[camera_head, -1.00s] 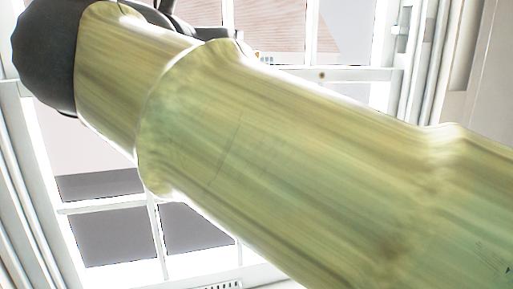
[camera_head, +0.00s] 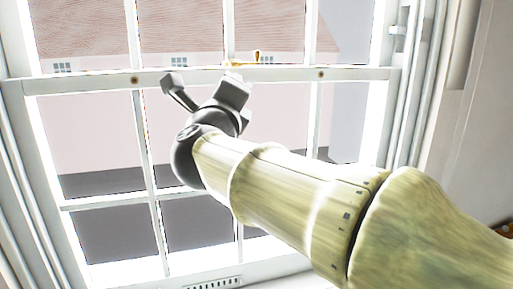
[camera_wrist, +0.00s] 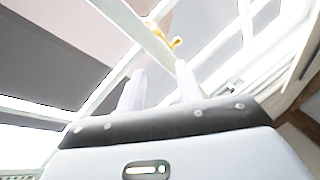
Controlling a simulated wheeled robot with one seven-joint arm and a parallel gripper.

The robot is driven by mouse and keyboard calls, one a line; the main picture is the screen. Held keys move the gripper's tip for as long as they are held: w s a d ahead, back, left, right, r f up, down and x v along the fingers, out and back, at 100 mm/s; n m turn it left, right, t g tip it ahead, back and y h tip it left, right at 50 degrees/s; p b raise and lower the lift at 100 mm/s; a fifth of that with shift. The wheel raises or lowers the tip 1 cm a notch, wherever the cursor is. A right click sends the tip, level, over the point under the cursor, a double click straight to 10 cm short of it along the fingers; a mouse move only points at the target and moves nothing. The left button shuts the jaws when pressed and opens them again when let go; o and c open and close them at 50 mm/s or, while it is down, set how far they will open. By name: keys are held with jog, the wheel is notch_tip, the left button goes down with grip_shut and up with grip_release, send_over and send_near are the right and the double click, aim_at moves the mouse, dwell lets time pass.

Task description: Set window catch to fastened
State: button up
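The brass window catch (camera_head: 257,57) sits on the white meeting rail (camera_head: 110,83) of the sash window, with a small upright knob showing in the head view. More brass shows to its left, just above my gripper. In the wrist view the catch (camera_wrist: 176,43) lies beyond the fingertips, with a stretch of white rail below it. My gripper (camera_head: 234,78) is just in front of and below the rail; its pale fingers blend into the white there. In the wrist view my gripper (camera_wrist: 158,76) is open, its two white fingers apart with nothing between them.
White glazing bars (camera_head: 146,140) divide the panes above and below the rail. The window frame and jamb (camera_head: 400,110) stand at the right. A vent grille (camera_head: 213,284) is at the bottom sill. A pink building shows outside.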

jog(key=w+d+f+n+g+y, duration=0.1)
jog(key=d+f+n+g, duration=0.2)
jog(key=f+n, duration=0.5)
jog(key=d+f+n+g+y, duration=0.1)
jog(key=d+f+n+g, duration=0.2)
jog(key=f, duration=0.9)
jog(key=w+d+f+n+g+y, duration=0.1)
jog(key=d+f+n+g+y, duration=0.1)
jog(key=f+n, duration=0.65)
jog(key=s+d+f+n+g+h, duration=0.1)
jog(key=s+d+f+n+g, duration=0.1)
jog(key=s+d+f+g, duration=0.3)
jog(key=s+d+f+n+g+h, duration=0.2)
jog(key=s+d+f+g, duration=0.3)
jog(key=s+f, duration=0.8)
notch_tip(320, 180, down, 3)
jog(key=shift+d+r+n, duration=0.15)
jog(key=shift+d+n, duration=0.5)
jog(key=shift+d, duration=0.55)
